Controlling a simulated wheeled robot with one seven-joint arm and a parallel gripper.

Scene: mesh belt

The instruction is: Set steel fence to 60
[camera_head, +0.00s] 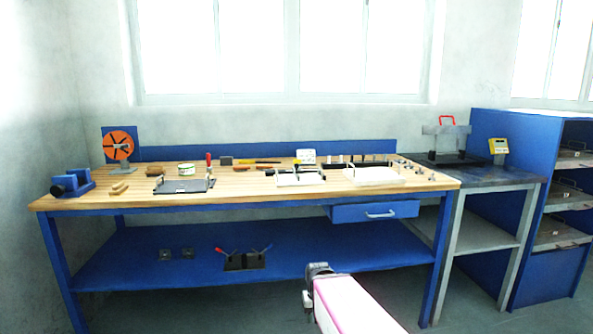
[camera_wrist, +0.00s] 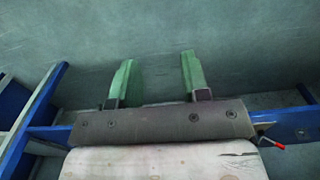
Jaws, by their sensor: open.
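A white fixture (camera_head: 300,178) with dark metal parts stands at centre. Which of them carries the steel fence, and any scale reading, is too small to tell. My gripper (camera_head: 318,268) is low in front of the bench, below the bench top and apart from both fixtures. In the wrist view my gripper (camera_wrist: 156,78) shows two green fingers spread wide, with nothing between them.
A blue vise (camera_head: 72,184) and an orange wheel (camera_head: 118,145) stand at the bench's left. A white tray (camera_head: 374,176) lies at right, above a shut blue drawer (camera_head: 375,212). A side table (camera_head: 490,173) stands at right.

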